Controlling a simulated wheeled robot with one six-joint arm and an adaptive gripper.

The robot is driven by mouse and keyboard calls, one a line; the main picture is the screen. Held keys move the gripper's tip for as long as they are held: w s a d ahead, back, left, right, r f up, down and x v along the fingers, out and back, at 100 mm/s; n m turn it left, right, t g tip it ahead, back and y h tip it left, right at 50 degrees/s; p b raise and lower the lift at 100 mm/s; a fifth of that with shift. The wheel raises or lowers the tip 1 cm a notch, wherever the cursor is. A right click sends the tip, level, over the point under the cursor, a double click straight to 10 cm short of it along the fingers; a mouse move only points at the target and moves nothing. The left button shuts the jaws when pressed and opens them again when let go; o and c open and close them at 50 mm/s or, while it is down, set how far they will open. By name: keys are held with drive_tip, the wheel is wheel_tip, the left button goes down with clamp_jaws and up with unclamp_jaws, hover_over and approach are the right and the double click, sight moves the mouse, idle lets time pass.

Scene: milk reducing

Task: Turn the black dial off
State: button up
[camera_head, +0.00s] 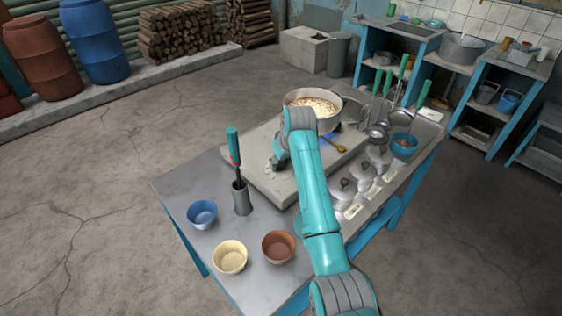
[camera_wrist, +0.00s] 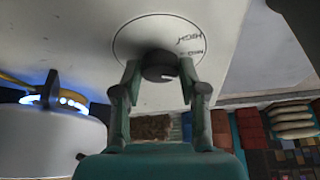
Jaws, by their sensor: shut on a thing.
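The black dial (camera_wrist: 159,66) sits on a round white plate (camera_wrist: 128,42) on the stove's front face in the wrist view. The plate carries printed marks, one reading HIGH. A short white mark shows on the dial. My gripper (camera_wrist: 160,76) has one finger on each side of the dial and is shut on it. In the head view my gripper (camera_head: 279,163) is at the near left side of the pale stove (camera_head: 258,184), and the dial is hidden there. A blue flame (camera_wrist: 62,100) burns under the pot (camera_wrist: 45,135).
The pot (camera_head: 330,124) holds pale, bubbling food. A holder (camera_head: 242,200) with a green-handled tool stands left of my arm. Blue (camera_head: 202,214), cream (camera_head: 229,257) and brown (camera_head: 279,246) bowls are on the near table. Lidded metal containers (camera_head: 343,192) stand to the right.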

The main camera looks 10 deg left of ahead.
drive_tip(key=m+h, duration=0.1)
drive_tip(key=m, duration=0.1)
drive_tip(key=m+h, duration=0.1)
drive_tip(key=m, duration=0.2)
drive_tip(key=shift+s+a+m+t, duration=0.1)
drive_tip(key=shift+a+m+t, duration=0.1)
drive_tip(key=shift+m+t, duration=0.15)
drive_tip(key=m+h, duration=0.2)
drive_tip(key=m, duration=0.3)
drive_tip(key=shift+a, duration=0.15)
drive_tip(key=shift+m, duration=0.25)
drive_tip(key=o, duration=1.1)
drive_tip(key=shift+o, duration=0.2)
drive_tip(key=v, duration=1.2)
drive_tip(key=shift+a+f, duration=0.1)
drive_tip(key=shift+a, duration=0.05)
